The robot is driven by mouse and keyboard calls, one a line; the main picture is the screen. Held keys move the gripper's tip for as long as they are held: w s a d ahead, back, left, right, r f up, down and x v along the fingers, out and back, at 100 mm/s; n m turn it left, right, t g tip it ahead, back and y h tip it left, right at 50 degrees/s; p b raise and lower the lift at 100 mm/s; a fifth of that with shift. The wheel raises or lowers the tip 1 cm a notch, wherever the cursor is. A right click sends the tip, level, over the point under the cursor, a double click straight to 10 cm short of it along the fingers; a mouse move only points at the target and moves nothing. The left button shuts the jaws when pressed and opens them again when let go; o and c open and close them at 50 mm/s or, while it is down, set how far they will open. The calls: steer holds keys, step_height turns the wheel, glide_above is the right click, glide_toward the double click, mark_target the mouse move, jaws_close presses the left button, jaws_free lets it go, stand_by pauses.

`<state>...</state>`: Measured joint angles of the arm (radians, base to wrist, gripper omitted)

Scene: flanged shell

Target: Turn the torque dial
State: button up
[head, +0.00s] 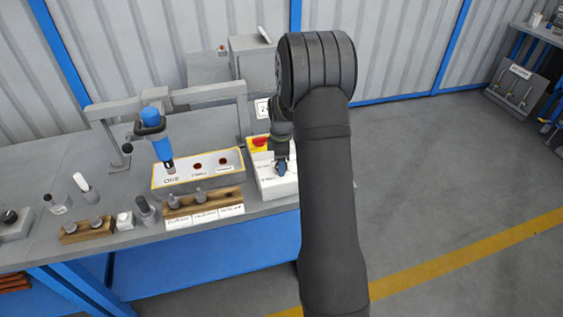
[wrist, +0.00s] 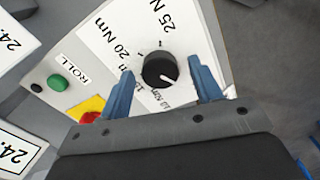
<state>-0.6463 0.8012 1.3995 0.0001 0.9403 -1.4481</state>
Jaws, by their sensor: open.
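The torque dial (wrist: 160,70) is a black round knob with a white pointer line, on a white panel marked 20 Nm and 25 Nm; another marking is partly hidden. In the wrist view the pointer runs toward the lower right of the picture. My gripper (wrist: 162,85) is open, with one blue finger on each side of the dial and a visible gap to each. In the head view my gripper (head: 282,166) is over the white control box (head: 266,187), and my arm covers part of that box. The dial is hidden there.
A red button on a yellow plate (wrist: 87,110) and a green button (wrist: 57,82) by the label ROLL are close to my gripper. A blue screwdriver (head: 156,133) hangs over a grey tray (head: 197,184). A wooden bit rack (head: 205,200) stands in front of it.

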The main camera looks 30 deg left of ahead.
steer(key=shift+f, duration=0.15)
steer(key=c, duration=1)
